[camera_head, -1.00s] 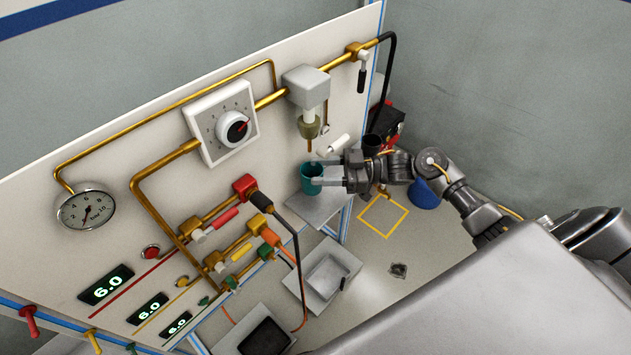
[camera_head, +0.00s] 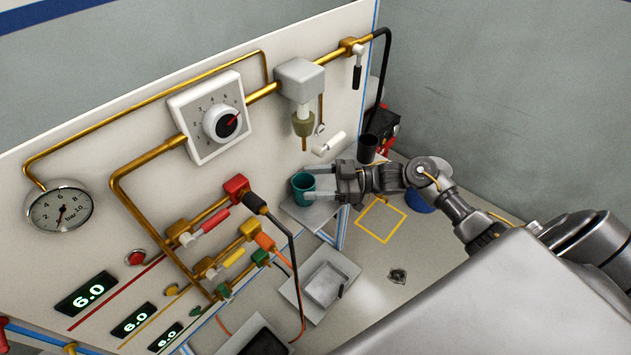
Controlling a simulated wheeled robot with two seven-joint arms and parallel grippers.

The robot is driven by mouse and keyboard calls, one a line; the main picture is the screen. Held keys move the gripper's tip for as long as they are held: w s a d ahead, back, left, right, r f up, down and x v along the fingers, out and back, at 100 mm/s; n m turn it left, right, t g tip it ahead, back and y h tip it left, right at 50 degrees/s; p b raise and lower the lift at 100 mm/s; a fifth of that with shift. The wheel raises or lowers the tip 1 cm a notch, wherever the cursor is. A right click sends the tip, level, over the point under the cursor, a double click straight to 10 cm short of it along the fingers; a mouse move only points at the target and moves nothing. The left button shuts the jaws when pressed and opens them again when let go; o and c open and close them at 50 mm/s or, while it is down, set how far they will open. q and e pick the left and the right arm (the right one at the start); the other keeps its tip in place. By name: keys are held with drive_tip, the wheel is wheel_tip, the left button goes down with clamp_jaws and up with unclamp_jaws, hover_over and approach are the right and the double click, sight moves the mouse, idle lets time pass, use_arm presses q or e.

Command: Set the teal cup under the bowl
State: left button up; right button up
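The teal cup (camera_head: 301,189) is upright, just over or on the small grey shelf (camera_head: 322,213) on the panel; I cannot tell if its base touches. My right gripper (camera_head: 313,182) reaches in from the right with one finger on each side of the cup, closed on it. The olive bowl (camera_head: 303,124) hangs below the grey block (camera_head: 300,80), with a thin spout under it. In the picture the cup stands below this spout with a clear gap. My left gripper is not in view.
A white-handled lever (camera_head: 329,145) and a black cup-like container (camera_head: 368,148) are near the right gripper. A grey tray (camera_head: 325,284) sits lower down.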

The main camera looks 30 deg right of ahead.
drive_tip(key=shift+o, duration=0.3)
drive_tip(key=shift+r, duration=0.15)
drive_tip(key=b+v, duration=0.3)
drive_tip(key=v, duration=0.9)
